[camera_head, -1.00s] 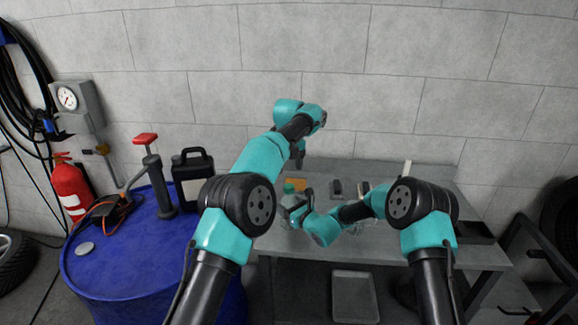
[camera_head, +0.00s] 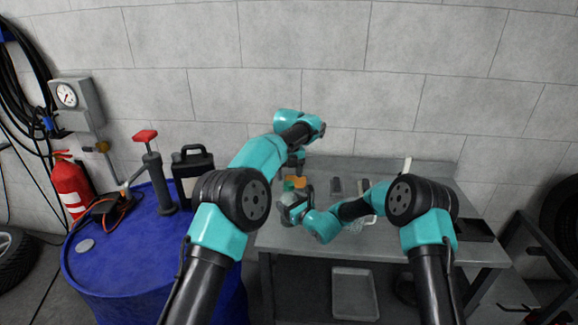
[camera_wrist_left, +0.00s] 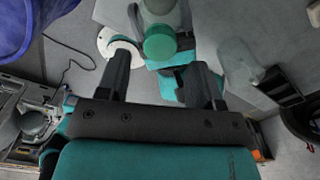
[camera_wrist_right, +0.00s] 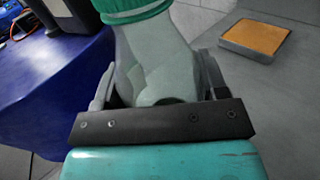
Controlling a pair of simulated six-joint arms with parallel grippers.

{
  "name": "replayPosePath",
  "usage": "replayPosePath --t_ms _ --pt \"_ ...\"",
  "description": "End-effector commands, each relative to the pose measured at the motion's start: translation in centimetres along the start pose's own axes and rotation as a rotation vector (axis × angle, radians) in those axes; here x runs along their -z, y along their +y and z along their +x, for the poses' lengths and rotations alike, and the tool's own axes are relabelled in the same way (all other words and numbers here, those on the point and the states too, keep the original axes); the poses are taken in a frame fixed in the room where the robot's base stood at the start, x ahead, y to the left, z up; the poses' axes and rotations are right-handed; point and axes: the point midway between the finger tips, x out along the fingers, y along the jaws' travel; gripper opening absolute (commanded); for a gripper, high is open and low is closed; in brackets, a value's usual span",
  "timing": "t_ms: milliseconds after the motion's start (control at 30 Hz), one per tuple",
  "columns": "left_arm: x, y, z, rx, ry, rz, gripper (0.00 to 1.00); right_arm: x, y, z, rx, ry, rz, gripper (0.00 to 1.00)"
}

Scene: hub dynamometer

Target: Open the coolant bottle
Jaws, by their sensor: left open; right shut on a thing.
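The coolant bottle, a clear greyish bottle (camera_wrist_right: 155,62) with a green cap (camera_wrist_right: 130,10), is between the fingers of my right gripper (camera_wrist_right: 158,85), which is shut on its body. In the head view the bottle (camera_head: 285,212) is at the left side of the bench, partly hidden by my right gripper (camera_head: 298,205). My left gripper (camera_wrist_left: 162,72) is open and empty, pointing toward the bottle from above. In the left wrist view the green cap (camera_wrist_left: 160,43) shows just beyond and between its fingers, apart from them as far as I can tell.
The grey bench (camera_head: 385,240) carries an orange pad (camera_wrist_right: 255,38), small dark items (camera_head: 336,186) and a dark tray (camera_head: 474,229) at the right. A blue drum (camera_head: 130,265) with a black jug (camera_head: 193,170) and a pump stands left of the bench. A wall is behind.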

Motion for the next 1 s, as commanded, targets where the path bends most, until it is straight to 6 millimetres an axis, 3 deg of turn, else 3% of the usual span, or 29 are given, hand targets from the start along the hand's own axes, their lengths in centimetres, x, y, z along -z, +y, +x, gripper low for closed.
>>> replayPosePath --t_ms 300,667,1000 --pt "0.0 0.0 3.6 0.0 0.0 0.0 0.6 0.0 0.0 0.0 0.0 0.0 0.0 0.0" --pt "0.0 0.0 4.0 0.001 -0.001 0.0 0.6 0.0 0.0 0.0 0.0 0.0 0.0 0.0" --pt "0.0 0.0 4.0 0.0 -0.001 0.0 0.28 0.0 0.0 0.0 0.0 0.0 0.0 0.0"
